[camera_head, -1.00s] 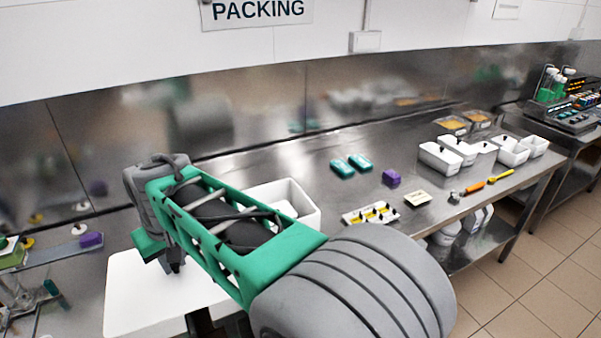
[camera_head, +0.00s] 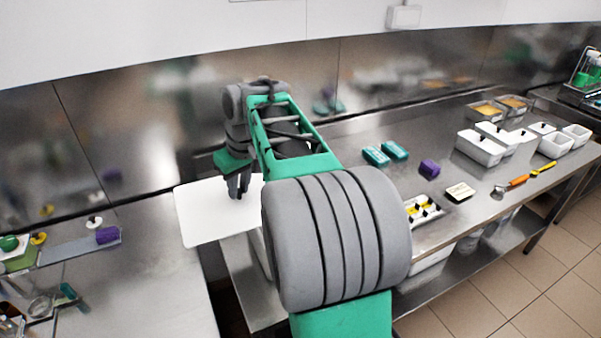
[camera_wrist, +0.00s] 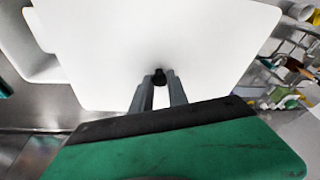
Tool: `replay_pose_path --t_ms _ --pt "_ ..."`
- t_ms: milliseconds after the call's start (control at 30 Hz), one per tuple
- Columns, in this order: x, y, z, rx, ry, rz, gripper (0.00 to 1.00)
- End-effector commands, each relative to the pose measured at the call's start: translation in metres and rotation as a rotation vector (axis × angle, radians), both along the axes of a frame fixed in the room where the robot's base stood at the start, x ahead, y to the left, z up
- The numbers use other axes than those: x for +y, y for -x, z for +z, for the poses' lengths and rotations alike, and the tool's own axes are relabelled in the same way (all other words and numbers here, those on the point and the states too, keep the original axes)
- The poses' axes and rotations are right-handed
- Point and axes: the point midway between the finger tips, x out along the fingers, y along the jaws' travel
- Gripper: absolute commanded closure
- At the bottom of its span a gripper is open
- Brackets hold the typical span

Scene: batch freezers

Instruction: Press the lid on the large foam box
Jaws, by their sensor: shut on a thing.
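The lid (camera_head: 200,218) is a flat white panel, held out level in the head view. My gripper (camera_head: 238,190) is above it, shut on its small black knob. In the wrist view my gripper (camera_wrist: 159,80) pinches that knob, and the lid (camera_wrist: 150,40) fills the upper middle. A white walled box, likely the large foam box (camera_wrist: 30,62), shows partly past the lid's left edge in the wrist view. The lid covers the rest of it. In the head view my arm hides most of the box's place. I cannot tell whether lid and box touch.
Teal packs (camera_head: 376,156), a purple block (camera_head: 429,168), a tray with black-knobbed pieces (camera_head: 424,209) and white containers (camera_head: 481,149) stand on the right steel table. An orange-handled tool (camera_head: 511,184) lies near its front edge. The left counter (camera_head: 150,285) has bare steel near a small rack.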

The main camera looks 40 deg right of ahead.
Motion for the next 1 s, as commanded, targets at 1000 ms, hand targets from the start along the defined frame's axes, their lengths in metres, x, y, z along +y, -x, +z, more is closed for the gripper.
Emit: replay_pose_path --t_ms 1000 --pt "-0.157 0.055 -0.058 -0.004 0.027 0.050 1.00"
